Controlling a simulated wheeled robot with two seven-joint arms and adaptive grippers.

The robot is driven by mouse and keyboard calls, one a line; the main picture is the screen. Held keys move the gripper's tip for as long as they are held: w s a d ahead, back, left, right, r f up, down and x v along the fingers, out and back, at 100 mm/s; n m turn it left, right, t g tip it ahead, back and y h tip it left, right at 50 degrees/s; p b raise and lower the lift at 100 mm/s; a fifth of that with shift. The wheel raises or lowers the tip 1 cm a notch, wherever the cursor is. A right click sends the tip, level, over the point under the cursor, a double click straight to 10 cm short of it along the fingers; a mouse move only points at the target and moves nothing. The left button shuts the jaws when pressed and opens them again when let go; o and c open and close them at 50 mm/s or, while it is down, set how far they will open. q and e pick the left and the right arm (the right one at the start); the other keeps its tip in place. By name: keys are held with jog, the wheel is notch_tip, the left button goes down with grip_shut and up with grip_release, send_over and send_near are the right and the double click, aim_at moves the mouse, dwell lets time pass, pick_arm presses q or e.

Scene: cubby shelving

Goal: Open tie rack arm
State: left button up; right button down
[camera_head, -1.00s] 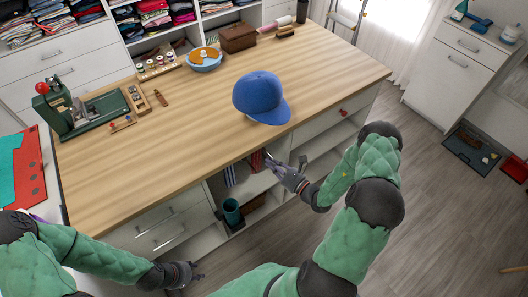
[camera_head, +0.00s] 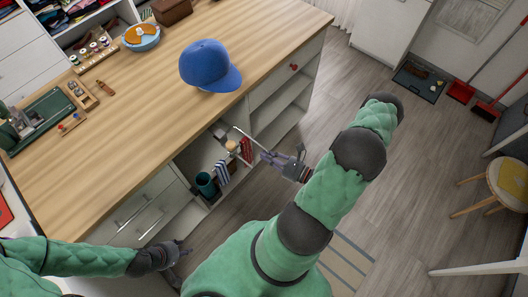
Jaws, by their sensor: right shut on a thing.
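The tie rack's thin pale arm (camera_head: 246,136) sticks out of an open cubby on the counter's front side. A red tie (camera_head: 246,150) and a striped tie (camera_head: 222,172) hang at the opening. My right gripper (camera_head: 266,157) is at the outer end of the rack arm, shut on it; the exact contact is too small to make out. My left gripper (camera_head: 184,255) is low in front of the drawers, away from the rack. Its fingers are too small to tell open from shut.
A wooden counter (camera_head: 130,140) carries a blue cap (camera_head: 208,66) near its front edge. A dark teal cup (camera_head: 206,184) stands in the cubby beside the ties. Open shelves (camera_head: 280,105) are right of the rack.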

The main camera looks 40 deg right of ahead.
jog(key=c, duration=1.2)
grip_release()
jog(key=shift+c, duration=0.2)
jog(key=v, duration=1.2)
